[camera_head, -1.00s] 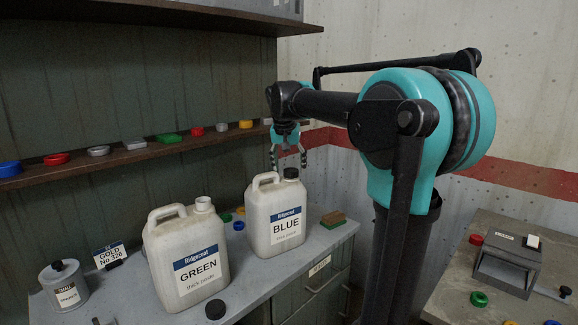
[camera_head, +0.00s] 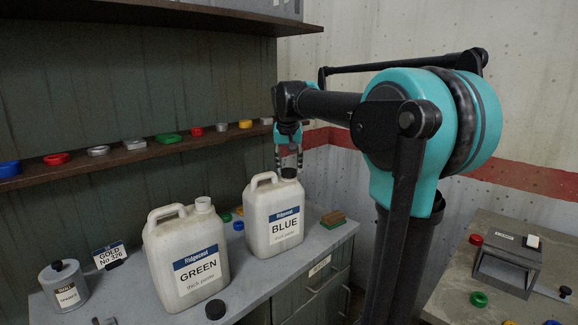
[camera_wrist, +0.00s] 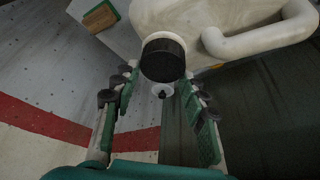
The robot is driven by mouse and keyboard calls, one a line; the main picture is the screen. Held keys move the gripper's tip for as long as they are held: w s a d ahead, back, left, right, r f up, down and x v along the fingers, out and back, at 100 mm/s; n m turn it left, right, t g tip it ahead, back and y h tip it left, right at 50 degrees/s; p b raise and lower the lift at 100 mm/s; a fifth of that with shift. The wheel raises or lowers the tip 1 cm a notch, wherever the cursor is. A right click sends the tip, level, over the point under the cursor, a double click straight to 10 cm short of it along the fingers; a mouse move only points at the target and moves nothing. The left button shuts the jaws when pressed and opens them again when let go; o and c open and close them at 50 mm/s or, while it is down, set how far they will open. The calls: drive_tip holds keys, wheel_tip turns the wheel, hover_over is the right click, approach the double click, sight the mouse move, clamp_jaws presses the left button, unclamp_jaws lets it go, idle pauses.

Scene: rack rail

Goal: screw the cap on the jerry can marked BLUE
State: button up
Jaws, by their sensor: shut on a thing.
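The white jerry can marked BLUE (camera_head: 272,215) stands upright on the grey worktop, handle at its left. A black cap (camera_head: 289,173) sits at its mouth; whether it is fully seated cannot be told. My gripper (camera_head: 289,164) points down from above, with a finger on each side of the cap, shut on it. In the wrist view the black cap (camera_wrist: 163,59) lies between the fingertips of my gripper (camera_wrist: 162,72), and part of the can body (camera_wrist: 215,15) shows behind. The thread is hidden.
A jerry can marked GREEN (camera_head: 187,255) with a bare neck stands to the left, and a loose black cap (camera_head: 215,309) lies before it. A small tin (camera_head: 64,287) stands far left. A brown and green block (camera_head: 333,219) lies right of the BLUE can. A shelf (camera_head: 120,157) holds several lids.

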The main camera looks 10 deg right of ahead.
drive_tip(key=shift+c, duration=0.6)
drive_tip(key=shift+a+m, duration=0.1)
drive_tip(key=shift+m, duration=0.4)
drive_tip(key=m+h, duration=0.1)
drive_tip(key=m, duration=0.1)
drive_tip(key=m+g+h, duration=0.1)
drive_tip(key=m, duration=0.2)
drive_tip(key=m+g, duration=0.1)
drive_tip(key=m, duration=0.2)
drive_tip(key=m+g+h, duration=0.1)
drive_tip(key=m, duration=0.2)
drive_tip(key=shift+w+f+m, duration=0.1)
drive_tip(key=shift+m, duration=0.2)
drive_tip(key=m+g, duration=0.1)
drive_tip(key=m, duration=0.2)
drive_tip(key=m+g, duration=0.1)
drive_tip(key=m, duration=0.2)
drive_tip(key=shift+m+g, duration=0.3)
drive_tip(key=shift+g, duration=0.1)
drive_tip(key=m+g, duration=0.1)
drive_tip(key=m, duration=0.2)
drive_tip(key=m+y, duration=0.1)
drive_tip(key=m, duration=0.2)
drive_tip(key=shift+g, duration=0.4)
drive_tip(key=o, duration=1.4)
